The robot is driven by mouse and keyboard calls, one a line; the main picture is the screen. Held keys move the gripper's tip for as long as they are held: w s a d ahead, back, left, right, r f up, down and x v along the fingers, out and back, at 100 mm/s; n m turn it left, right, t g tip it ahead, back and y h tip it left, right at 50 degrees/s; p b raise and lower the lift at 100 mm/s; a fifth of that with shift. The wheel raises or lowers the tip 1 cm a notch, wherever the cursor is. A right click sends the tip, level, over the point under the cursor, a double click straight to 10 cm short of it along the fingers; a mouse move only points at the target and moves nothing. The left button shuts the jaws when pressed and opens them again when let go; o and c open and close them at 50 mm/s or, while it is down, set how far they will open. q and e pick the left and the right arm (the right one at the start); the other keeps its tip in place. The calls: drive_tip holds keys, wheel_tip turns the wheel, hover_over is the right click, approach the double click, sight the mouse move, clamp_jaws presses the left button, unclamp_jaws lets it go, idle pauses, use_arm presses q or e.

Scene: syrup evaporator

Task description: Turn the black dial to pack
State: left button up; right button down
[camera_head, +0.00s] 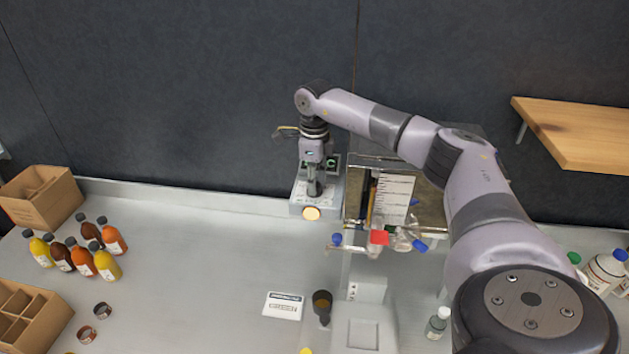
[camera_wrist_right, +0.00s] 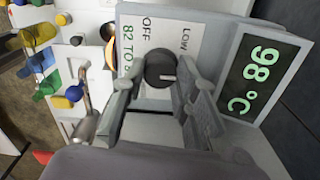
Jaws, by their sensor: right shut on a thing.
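The black dial (camera_wrist_right: 160,68) sits on the face of a grey control box in the right wrist view, with a short white mark on it. OFF and LOW are printed beside it; I cannot make out a "pack" label, and part of the panel is hidden by my fingers. My right gripper (camera_wrist_right: 158,88) is shut on the dial, one finger on each side. In the head view my right gripper (camera_head: 314,185) points down at the control box (camera_head: 298,205) by the back wall; the dial is hidden there. My left gripper is not in view.
A display (camera_wrist_right: 258,80) beside the dial reads 98 °C. The metal evaporator (camera_head: 432,205) with blue and red valve handles stands right of the box. Several syrup bottles (camera_head: 84,258) and cardboard boxes (camera_head: 42,197) are at the left.

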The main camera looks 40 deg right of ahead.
drive_tip(key=shift+w+r, duration=0.1)
drive_tip(key=shift+r, duration=0.05)
drive_tip(key=c, duration=1.2)
unclamp_jaws()
drive_tip(key=shift+c, duration=0.2)
wheel_tip(320, 180, up, 12)
drive_tip(key=shift+f, duration=0.2)
